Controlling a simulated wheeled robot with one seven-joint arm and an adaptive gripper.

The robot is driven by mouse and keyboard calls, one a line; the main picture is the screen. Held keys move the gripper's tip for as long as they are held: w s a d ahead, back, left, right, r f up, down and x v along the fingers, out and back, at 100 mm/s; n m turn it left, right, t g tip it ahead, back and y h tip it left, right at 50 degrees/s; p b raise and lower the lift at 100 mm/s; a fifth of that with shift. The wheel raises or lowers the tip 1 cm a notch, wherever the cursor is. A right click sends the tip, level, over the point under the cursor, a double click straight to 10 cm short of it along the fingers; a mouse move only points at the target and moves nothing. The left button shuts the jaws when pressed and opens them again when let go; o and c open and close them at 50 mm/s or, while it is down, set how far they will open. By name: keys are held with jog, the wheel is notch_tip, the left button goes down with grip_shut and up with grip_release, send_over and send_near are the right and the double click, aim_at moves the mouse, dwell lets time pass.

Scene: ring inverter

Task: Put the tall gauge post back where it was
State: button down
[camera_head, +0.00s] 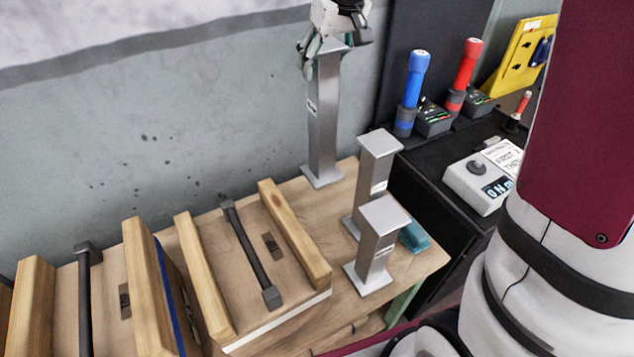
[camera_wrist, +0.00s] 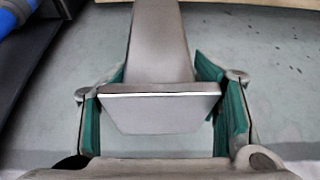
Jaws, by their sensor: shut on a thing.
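The tall gauge post (camera_head: 323,125) is a grey metal column with a square foot, upright at the back of the wooden table, near the wall. My gripper (camera_head: 326,52) is shut on it just below its top plate. In the wrist view the post (camera_wrist: 160,45) runs away from the camera between the green-padded fingers of my gripper (camera_wrist: 165,92). Whether its foot rests on the table or hangs just above it, I cannot tell. Two shorter grey posts stand in front on the right: a middle one (camera_head: 376,170) and the shortest (camera_head: 376,245).
A teal block (camera_head: 414,237) lies beside the short posts. A black bench on the right holds a blue torch (camera_head: 416,80), a red torch (camera_head: 467,65) and a grey control box (camera_head: 478,187).

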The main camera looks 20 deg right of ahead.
aim_at(318, 114)
jog(key=shift+s+a+f, duration=0.5)
jog(key=shift+a+f, duration=0.1)
jog(key=shift+a, duration=0.05)
notch_tip(318, 114, down, 10)
jog(key=shift+r, duration=0.1)
jog(key=c, duration=0.5)
grip_release()
jog(key=shift+f, duration=0.2)
jog(key=v, duration=1.2)
jog(key=s+a+r+m+h, duration=0.1)
jog(key=s+r+m, duration=0.1)
jog(key=s, duration=2.4)
jog(key=shift+t, duration=0.3)
